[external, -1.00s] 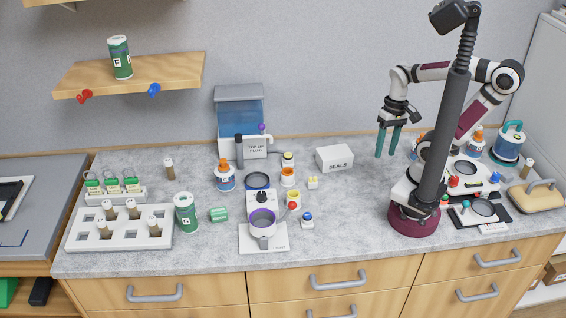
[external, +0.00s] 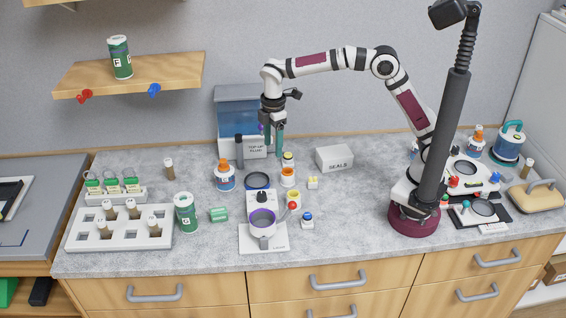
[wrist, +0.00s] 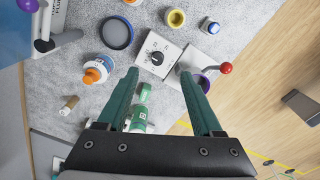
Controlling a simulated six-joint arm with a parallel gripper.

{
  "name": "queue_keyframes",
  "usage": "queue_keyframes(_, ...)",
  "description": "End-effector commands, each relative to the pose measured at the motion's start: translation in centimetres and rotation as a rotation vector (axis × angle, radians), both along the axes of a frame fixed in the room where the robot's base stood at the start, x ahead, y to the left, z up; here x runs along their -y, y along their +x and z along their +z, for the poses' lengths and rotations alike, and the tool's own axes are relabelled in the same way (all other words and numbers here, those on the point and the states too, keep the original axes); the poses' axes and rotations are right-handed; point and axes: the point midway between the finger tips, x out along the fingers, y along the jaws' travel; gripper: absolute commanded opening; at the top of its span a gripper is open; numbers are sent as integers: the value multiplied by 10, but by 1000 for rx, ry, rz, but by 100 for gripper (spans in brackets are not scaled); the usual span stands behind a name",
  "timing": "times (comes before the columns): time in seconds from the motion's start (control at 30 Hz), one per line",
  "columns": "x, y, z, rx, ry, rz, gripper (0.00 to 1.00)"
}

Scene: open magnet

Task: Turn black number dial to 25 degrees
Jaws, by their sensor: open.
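The black number dial (wrist: 157,58) sits on the white top face of a small machine, with printed marks around it in the wrist view. In the external view the dial (external: 264,197) shows as a small dark knob on the machine (external: 262,238), above its purple-rimmed cup. Its exact angle is too small to read. My gripper (external: 272,148) is open and empty, high above the counter and behind the machine, in front of the blue tank. In the wrist view my gripper's teal fingertips (wrist: 160,74) straddle the line of sight just below the dial, touching nothing.
A red-ball lever (external: 292,205) stands at the machine's right. Orange-capped bottles (external: 225,175), a dark-rimmed round dish (external: 257,180) and small jars surround it. The blue tank (external: 240,108) stands behind.

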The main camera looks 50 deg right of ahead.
Motion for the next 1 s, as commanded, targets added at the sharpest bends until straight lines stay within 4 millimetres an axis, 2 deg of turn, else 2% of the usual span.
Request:
queue_keyframes(0.03,-19,6,-10,4,-7,84,67)
queue_keyframes(0.13,-37,12,-20,14,-16,184,67)
queue_keyframes(0.27,-38,13,-41,13,-18,196,67)
queue_keyframes(0.5,-36,16,-113,12,-17,193,67)
queue_keyframes(0.7,-36,18,-157,15,-15,190,67)
queue_keyframes(0.8,-36,18,-169,15,-15,191,67)
queue_keyframes(1.0,-36,19,-176,16,-14,189,67)
